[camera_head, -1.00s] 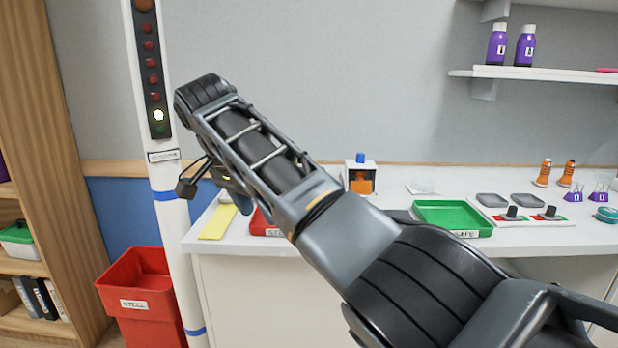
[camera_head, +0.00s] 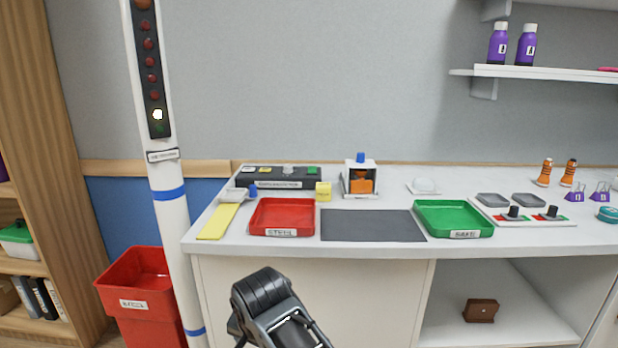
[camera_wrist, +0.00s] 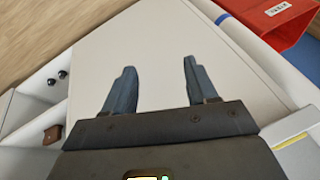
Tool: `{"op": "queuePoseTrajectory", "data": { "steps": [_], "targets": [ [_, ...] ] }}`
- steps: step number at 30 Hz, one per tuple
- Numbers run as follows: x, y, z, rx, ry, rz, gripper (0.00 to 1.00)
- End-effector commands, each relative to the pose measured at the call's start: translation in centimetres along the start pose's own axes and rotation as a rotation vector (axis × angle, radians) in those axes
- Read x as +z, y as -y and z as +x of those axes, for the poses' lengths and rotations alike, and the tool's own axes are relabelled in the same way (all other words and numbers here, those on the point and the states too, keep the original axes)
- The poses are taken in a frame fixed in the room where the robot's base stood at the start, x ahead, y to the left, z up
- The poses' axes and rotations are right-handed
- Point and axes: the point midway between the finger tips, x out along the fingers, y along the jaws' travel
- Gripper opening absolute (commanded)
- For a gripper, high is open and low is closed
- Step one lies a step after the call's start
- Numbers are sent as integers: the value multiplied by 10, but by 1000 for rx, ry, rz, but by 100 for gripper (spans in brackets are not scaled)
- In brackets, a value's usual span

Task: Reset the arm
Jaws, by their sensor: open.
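My arm (camera_head: 268,300) shows at the bottom middle of the head view, low in front of the white counter (camera_head: 300,285). My gripper itself is hidden there. In the wrist view my gripper (camera_wrist: 160,80) is open, with two blue-grey fingers apart and nothing between them. Beyond the fingers is the plain white front of the counter (camera_wrist: 150,45).
On the counter stand a red tray (camera_head: 282,203), a dark mat (camera_head: 372,226) and a green tray (camera_head: 453,205). A white pole (camera_head: 168,215) and a red bin (camera_head: 140,290) are at left. A brown box (camera_head: 480,310) sits in the open shelf below.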

Motion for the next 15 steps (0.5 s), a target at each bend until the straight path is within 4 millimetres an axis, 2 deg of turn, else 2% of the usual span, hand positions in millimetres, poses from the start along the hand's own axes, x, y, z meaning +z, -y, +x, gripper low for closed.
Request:
{"op": "queuePoseTrajectory", "data": {
  "steps": [1,6,10,15],
  "targets": [
    [19,-13,12,-32,3,-4,57],
    [67,-49,35,-138,-27,-21,57],
    [102,-79,43,-206,-67,-24,57],
    [142,-122,40,-270,-143,-23,57]
  ]
}}
